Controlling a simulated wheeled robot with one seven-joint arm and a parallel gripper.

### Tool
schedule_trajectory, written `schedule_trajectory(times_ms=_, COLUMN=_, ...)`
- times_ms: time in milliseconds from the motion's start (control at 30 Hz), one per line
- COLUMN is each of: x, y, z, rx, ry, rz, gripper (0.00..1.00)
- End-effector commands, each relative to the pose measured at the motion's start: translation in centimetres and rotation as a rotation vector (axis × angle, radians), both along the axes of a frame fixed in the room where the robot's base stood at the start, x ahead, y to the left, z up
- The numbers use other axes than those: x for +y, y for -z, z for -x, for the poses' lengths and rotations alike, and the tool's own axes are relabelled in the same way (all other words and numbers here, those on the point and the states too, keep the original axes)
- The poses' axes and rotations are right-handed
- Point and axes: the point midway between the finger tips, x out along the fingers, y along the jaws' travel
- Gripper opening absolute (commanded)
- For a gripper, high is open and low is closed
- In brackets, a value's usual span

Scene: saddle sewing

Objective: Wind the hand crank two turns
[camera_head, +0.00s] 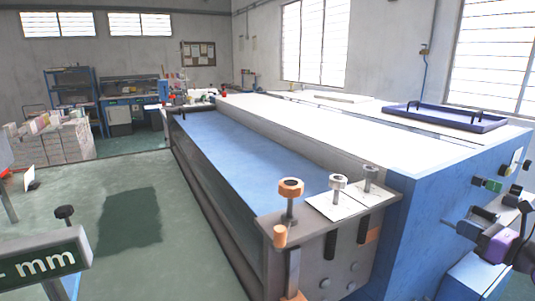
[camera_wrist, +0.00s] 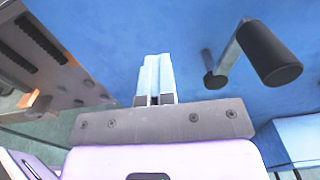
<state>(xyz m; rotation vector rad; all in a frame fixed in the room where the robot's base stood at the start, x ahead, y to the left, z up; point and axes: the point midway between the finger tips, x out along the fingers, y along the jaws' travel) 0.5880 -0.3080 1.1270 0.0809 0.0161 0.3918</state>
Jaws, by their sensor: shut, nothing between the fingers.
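The hand crank (camera_wrist: 268,54) is on the blue side wall of the long machine. In the wrist view it has a thick black grip on a metal arm, with a dark hub at the wall. In the head view my gripper (camera_head: 468,230) is partly hard to make out beside the crank.
The long machine has a blue bed (camera_head: 240,150) and a grey end plate (camera_head: 350,270) with several knobs. A dark blue tray (camera_head: 445,116) lies on its white top. Green floor is open at the left.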

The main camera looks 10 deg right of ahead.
Motion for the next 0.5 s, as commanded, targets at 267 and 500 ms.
schedule_trajectory(times_ms=267, x=0.4, y=-0.1, z=0.1, rx=0.0, ry=0.0, rz=0.0, gripper=0.0)
schedule_trajectory(times_ms=500, x=1.4, y=-0.3, z=0.6, rx=0.0, ry=0.0, rz=0.0, gripper=0.0)
